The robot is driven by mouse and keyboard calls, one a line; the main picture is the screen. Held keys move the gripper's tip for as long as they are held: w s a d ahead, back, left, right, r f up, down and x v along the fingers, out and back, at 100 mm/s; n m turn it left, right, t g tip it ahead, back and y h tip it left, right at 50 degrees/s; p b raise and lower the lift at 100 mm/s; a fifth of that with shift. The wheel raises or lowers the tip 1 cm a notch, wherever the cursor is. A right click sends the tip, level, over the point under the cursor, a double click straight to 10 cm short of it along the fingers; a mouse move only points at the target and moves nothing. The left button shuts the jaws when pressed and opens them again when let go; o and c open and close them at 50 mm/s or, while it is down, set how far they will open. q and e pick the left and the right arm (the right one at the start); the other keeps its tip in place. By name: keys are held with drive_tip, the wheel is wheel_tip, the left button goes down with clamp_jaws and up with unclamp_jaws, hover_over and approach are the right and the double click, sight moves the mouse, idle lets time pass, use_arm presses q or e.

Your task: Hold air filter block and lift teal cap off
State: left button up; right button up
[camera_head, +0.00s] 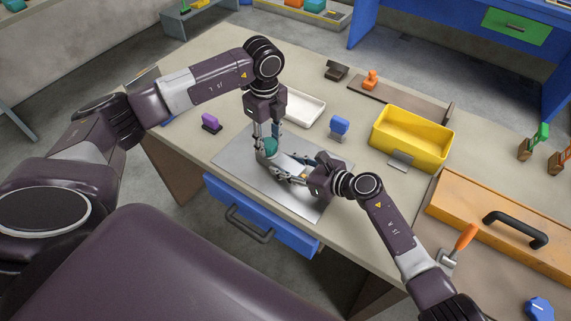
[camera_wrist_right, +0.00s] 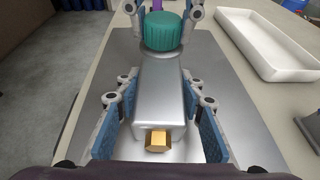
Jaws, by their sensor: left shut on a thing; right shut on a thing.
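The air filter block (camera_wrist_right: 160,90) is a silver metal body with a brass fitting (camera_wrist_right: 158,141) at its near end, seen in the right wrist view. The teal cap (camera_wrist_right: 164,31) is at its far end, and it also shows in the head view (camera_head: 270,145). My right gripper (camera_head: 287,168) is shut on the block, with blue-padded fingers on both sides of it. My left gripper (camera_head: 268,138) points down from above and is shut on the teal cap. Whether the cap still touches the block is not clear.
The block is over a grey metal plate (camera_head: 235,160) on the workbench. Around it are a white tray (camera_head: 303,108), a blue piece (camera_head: 339,127), a purple piece (camera_head: 211,123) and a yellow bin (camera_head: 410,138). An orange case (camera_head: 500,230) lies at the right.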

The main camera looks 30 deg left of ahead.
use_arm(q)
drive_tip(key=shift+r, duration=0.15)
idle(0.5)
drive_tip(key=shift+r, duration=1.9)
drive_tip(key=shift+r, duration=0.55)
wheel_tip(320, 180, up, 5)
drive_tip(key=w+a+r, duration=0.1)
drive_tip(key=a, duration=0.9)
drive_tip(key=shift+w+r, duration=0.25)
drive_tip(key=shift+r, duration=0.15)
